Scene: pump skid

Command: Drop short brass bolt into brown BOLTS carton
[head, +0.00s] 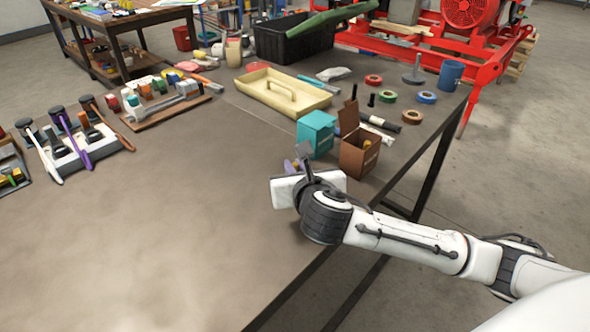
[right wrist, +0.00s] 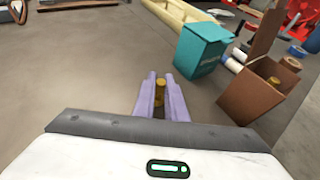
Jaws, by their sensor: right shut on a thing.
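My right gripper (right wrist: 160,98) has lilac fingers and is shut on a short brass bolt (right wrist: 160,90), which shows between the fingertips in the right wrist view. In the head view the right gripper (head: 294,165) is low over the table, to the left of the cartons; the bolt is too small to tell there. The brown carton (head: 356,156) stands open with its flap up, and it also shows in the right wrist view (right wrist: 252,97) with something brass-coloured inside. A teal carton (head: 316,135) stands beside it, between it and my gripper's side. My left gripper is not in view.
A cream tray (head: 268,98) with a handle lies behind the cartons. Tape rolls (head: 388,96), a blue cup (head: 450,73) and a black flashlight-like tool (head: 382,123) lie near the right edge. The table's front left is clear.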

